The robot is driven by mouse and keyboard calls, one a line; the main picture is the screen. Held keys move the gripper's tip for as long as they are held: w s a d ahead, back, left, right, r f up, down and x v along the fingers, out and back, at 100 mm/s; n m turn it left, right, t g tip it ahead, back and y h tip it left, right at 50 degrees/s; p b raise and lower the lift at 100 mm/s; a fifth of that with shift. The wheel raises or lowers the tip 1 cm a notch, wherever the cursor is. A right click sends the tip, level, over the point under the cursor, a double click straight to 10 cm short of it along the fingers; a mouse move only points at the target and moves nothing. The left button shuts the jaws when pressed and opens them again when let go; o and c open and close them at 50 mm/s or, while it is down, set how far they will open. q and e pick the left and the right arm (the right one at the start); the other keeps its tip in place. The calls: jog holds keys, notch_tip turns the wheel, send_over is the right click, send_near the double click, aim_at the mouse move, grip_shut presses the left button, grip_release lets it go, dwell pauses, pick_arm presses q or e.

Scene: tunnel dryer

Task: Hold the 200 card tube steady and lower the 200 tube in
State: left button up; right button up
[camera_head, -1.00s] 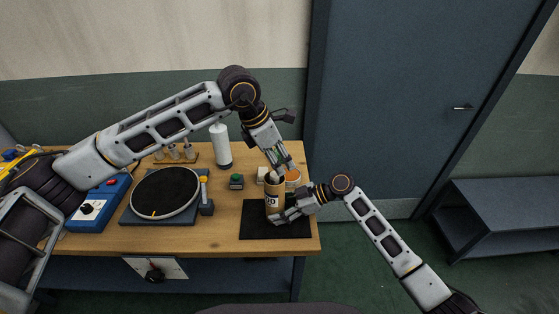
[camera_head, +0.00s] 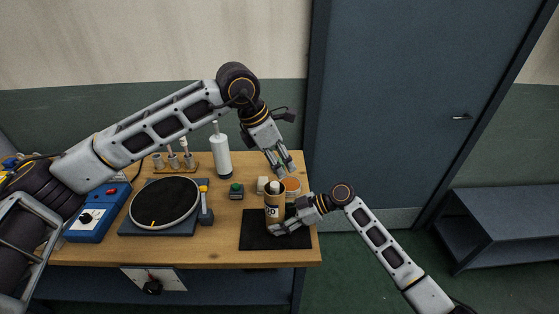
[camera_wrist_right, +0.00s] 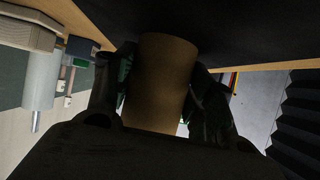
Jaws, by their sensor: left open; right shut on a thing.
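The card tube (camera_head: 272,210), brown with a dark printed label, stands upright on the black mat (camera_head: 255,240). My right gripper (camera_head: 284,226) is shut on its lower part; the right wrist view shows the brown tube (camera_wrist_right: 163,85) between the fingers. A pale round end, seemingly the 200 tube (camera_head: 273,186), shows at the card tube's dark mouth; the rest is hidden, and I cannot tell how deep it sits. My left gripper (camera_head: 281,170) is open and empty, just above and behind the mouth, apart from it in the picture.
An orange-and-white round container (camera_head: 292,184) and a pale block (camera_head: 262,184) stand close behind the card tube. A green-button box (camera_head: 236,191), a white bottle (camera_head: 221,157) and a black turntable (camera_head: 164,203) are to the left. The mat's front is clear.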

jog(key=o, duration=1)
jog(key=shift+d, duration=0.15)
jog(key=shift+v, duration=5.9)
